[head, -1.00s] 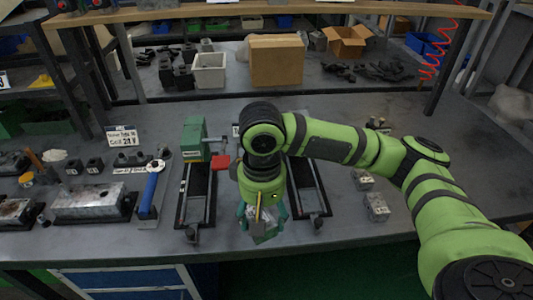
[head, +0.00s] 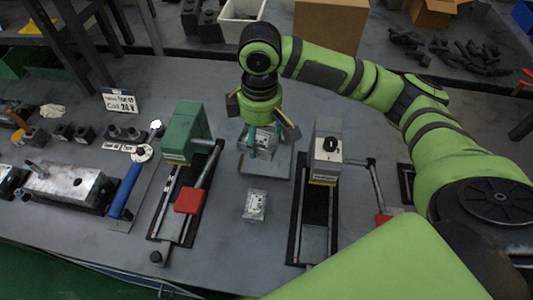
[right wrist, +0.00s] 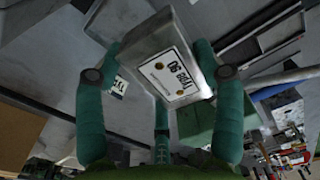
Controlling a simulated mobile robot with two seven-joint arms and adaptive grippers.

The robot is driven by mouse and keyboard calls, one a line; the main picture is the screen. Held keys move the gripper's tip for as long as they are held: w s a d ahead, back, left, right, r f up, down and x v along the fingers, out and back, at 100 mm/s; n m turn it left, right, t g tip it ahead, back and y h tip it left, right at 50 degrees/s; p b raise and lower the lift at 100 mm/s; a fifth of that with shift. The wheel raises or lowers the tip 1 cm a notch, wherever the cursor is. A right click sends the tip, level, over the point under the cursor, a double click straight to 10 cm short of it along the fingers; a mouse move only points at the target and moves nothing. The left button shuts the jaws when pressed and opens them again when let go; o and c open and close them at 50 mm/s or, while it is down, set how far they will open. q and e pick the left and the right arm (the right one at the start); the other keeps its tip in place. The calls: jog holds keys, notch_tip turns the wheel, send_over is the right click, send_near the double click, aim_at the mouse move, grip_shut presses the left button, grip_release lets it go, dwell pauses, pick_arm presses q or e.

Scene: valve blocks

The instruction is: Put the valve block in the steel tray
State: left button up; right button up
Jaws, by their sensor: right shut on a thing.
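My right gripper (head: 262,140) hangs between the two vises with its fingers pointing down. It is shut on a grey metal valve block (head: 266,138), which also fills the middle of the right wrist view (right wrist: 165,55) with a white "Type" label facing the camera. The steel tray (head: 283,172) is a shallow grey square on the bench below and around the held block in the head view. The gap between block and tray is hard to judge. A second labelled valve block (head: 255,205) lies on the bench in front of the tray. My left gripper is not in view.
A green vise (head: 187,135) with a red part stands left of the tray, a grey vise (head: 327,155) right of it. A blue-handled tool (head: 127,190) and a metal block (head: 68,185) lie further left. A cardboard box (head: 330,30) stands behind.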

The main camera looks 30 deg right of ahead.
jog(key=shift+w+f+n, duration=0.2)
jog(key=shift+w+n, duration=0.2)
jog(key=shift+n, duration=0.8)
jog(key=w+d+f+n, duration=0.1)
jog(key=f+n, duration=0.2)
jog(key=n, duration=0.3)
jog(key=w+d+f+n+p, duration=0.1)
jog(key=w+f+n, duration=0.1)
jog(key=n, duration=0.3)
jog(key=w+d+f+n, duration=0.1)
jog(key=f+n, duration=0.3)
jog(key=n, duration=0.2)
jog(key=shift+w+d+f+n+p, duration=0.15)
jog(key=shift+d+f+n+p, duration=0.15)
jog(key=shift+f+p, duration=0.1)
notch_tip(320, 180, down, 4)
jog(key=shift+f, duration=0.25)
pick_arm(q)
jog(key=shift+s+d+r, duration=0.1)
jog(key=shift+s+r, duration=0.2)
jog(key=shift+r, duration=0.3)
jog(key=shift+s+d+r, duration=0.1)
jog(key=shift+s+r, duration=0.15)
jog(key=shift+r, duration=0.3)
pick_arm(e)
jog(key=shift+f, duration=0.15)
